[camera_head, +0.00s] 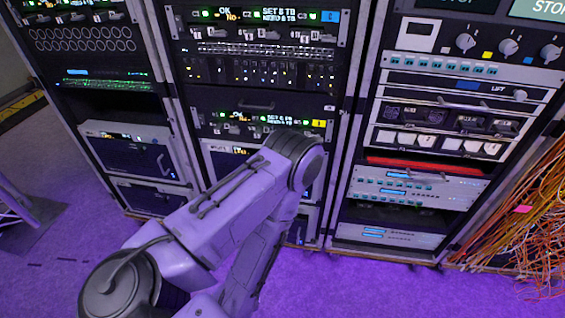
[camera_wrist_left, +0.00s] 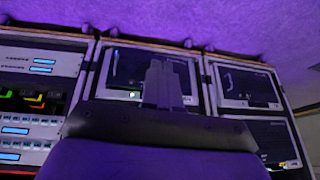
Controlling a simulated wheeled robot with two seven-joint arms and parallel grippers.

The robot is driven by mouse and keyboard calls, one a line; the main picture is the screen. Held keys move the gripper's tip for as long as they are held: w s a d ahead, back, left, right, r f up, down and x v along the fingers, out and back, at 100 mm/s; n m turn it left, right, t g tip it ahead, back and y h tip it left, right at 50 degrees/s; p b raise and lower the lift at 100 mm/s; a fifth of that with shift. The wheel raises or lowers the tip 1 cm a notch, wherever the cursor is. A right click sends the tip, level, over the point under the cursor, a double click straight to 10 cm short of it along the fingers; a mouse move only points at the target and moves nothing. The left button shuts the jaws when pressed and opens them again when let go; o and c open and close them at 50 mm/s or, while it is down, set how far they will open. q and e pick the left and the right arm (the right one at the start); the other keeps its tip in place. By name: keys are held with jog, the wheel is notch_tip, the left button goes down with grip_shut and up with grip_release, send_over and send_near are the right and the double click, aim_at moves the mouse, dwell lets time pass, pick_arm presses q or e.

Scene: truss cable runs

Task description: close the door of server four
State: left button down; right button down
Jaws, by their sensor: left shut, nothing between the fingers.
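My left arm covers the lower middle rack in the head view and hides its own gripper there. In the left wrist view, with the floor at the top, my left gripper (camera_wrist_left: 162,80) is shut and empty. It shows in front of the middle rack's low dark panel (camera_wrist_left: 122,72); I cannot tell whether it touches. Another dark panel (camera_wrist_left: 243,86) shows to its right. In the head view, a dark front with a handle (camera_head: 133,158) is low in the left rack. No readable label identifies server four, and its door's position is unclear. My right gripper is not in view.
The left rack (camera_head: 85,84), middle rack (camera_head: 262,72) and right rack (camera_head: 440,108) stand side by side. Loose orange cables (camera_head: 520,215) hang at the far right. A metal stand (camera_head: 18,205) is at the left edge. The purple floor (camera_head: 400,292) in front is mostly clear.

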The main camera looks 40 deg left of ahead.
pick_arm(q)
jog(key=w+a+f+m+t+y+b, duration=0.15)
jog(key=w+f+t+b, duration=0.45)
jog(key=w+f+b, duration=0.75)
jog(key=t+y+b, duration=0.3)
jog(key=t+b, duration=0.4)
jog(key=b, duration=0.8)
send_near(304, 225)
jog(key=b+x, duration=0.4)
jog(key=x, duration=0.2)
jog(key=shift+w+f, duration=0.1)
jog(key=shift+f, duration=0.1)
jog(key=shift+w+a, duration=0.15)
jog(key=shift+w, duration=0.2)
jog(key=shift+r, duration=0.1)
